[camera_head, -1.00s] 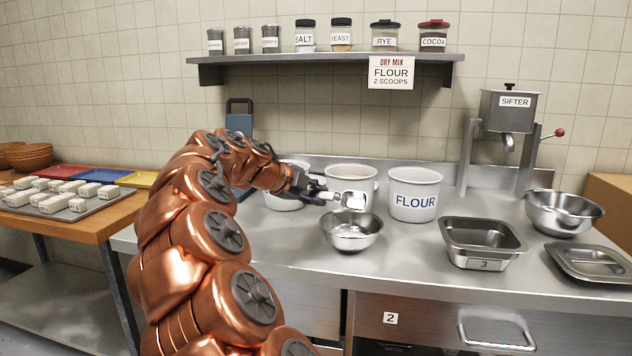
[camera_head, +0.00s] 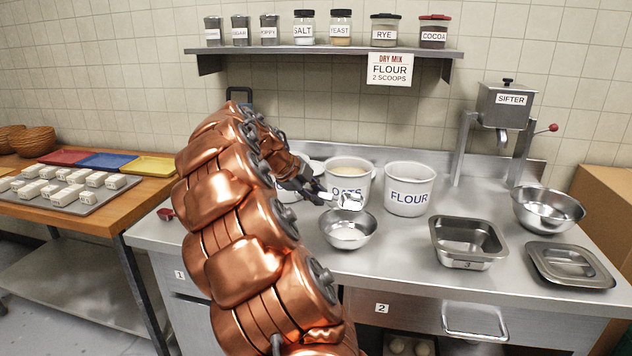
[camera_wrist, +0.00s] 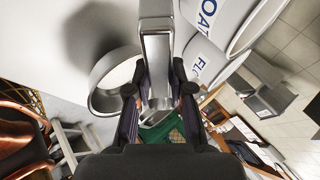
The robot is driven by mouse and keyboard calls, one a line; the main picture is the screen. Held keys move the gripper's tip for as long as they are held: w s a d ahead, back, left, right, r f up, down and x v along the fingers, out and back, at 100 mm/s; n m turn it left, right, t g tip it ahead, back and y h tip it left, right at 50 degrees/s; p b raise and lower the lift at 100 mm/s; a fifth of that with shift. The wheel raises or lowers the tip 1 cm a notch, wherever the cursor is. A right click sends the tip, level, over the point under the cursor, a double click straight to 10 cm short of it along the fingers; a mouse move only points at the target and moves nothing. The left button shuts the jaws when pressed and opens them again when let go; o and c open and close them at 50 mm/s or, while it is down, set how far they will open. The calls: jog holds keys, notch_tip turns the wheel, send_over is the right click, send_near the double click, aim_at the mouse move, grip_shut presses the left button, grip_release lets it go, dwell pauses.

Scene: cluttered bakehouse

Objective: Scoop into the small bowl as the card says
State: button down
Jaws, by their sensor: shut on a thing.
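The card (camera_head: 389,70) under the shelf reads "DRY MIX FLOUR 2 SCOOPS". My gripper (camera_head: 318,197) is shut on the handle of a metal scoop (camera_head: 350,202); in the wrist view my gripper (camera_wrist: 160,92) has the scoop handle (camera_wrist: 157,60) between its fingers. The scoop head is above the back rim of the small bowl (camera_head: 348,242). Its inside looks pale, but I cannot tell how much it holds. The bowl's bottom also looks pale, flour or reflection. The white FLOUR bin (camera_head: 409,197) stands behind and to the right, beside the OATS bin (camera_head: 346,191).
A pan marked 3 (camera_head: 467,258), a larger bowl (camera_head: 548,212) and a lidded-looking tray (camera_head: 570,266) stand at right. The sifter (camera_head: 507,105) is behind them. A small red item (camera_head: 166,214) lies at the counter's left end. Jars line the shelf (camera_head: 290,50).

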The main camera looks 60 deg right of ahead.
jog(key=shift+d+r+n+g+y+p, duration=0.15)
jog(key=shift+y+p, duration=0.55)
jog(key=shift+p, duration=1.75)
jog(key=shift+r+n+g+y+p, duration=0.2)
jog(key=shift+y+p, duration=0.5)
jog(key=shift+p, duration=1.75)
jog(key=shift+w+f+y, duration=0.1)
jog(key=shift+f+y, duration=0.2)
jog(key=shift+f, duration=0.05)
jog(key=shift+d+f+y, duration=0.1)
jog(key=shift+y, duration=0.3)
jog(key=shift+d+f+n+g+y+p, duration=0.1)
jog(key=shift+n+g+y+p, duration=0.25)
jog(key=shift+y+p, duration=0.85)
jog(key=shift+r+b, duration=0.4)
jog(key=shift+r, duration=1.55)
